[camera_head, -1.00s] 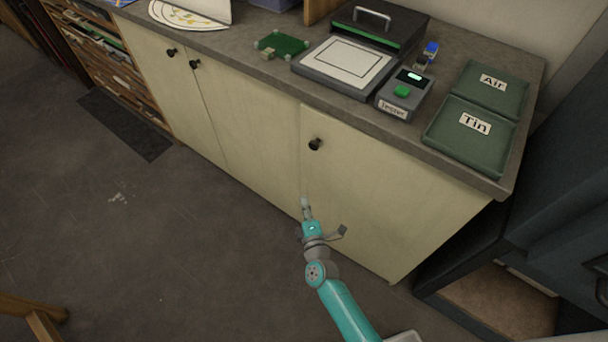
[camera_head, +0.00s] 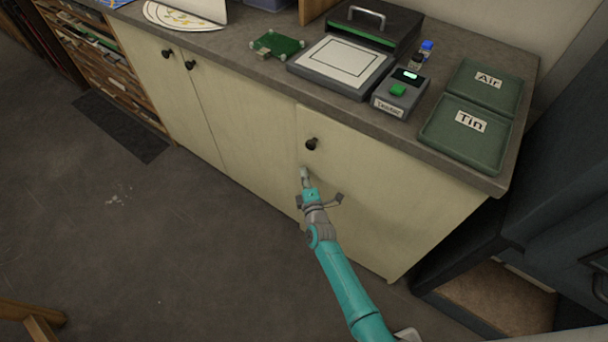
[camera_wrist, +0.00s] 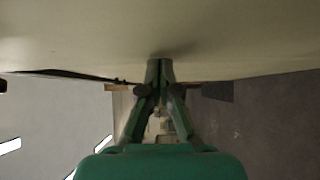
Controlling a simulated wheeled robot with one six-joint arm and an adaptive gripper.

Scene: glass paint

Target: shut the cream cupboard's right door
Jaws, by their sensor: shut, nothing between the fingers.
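The cream cupboard (camera_head: 240,138) stands under a grey worktop. Its right door (camera_head: 385,200) has a dark round knob (camera_head: 312,144) near its upper left corner. The door looks flush or almost flush with the front; I cannot tell whether a small gap is left. My gripper (camera_head: 304,172) is shut and empty, just below the knob near the door's left edge. In the wrist view, its closed fingertips (camera_wrist: 160,65) are at the pale door face (camera_wrist: 230,40), touching or very close to it.
The worktop holds a tester (camera_head: 401,92), a flat grey device (camera_head: 345,65), a green board (camera_head: 277,44) and green trays (camera_head: 466,132). A dark blue cabinet (camera_head: 560,190) stands close on the right.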

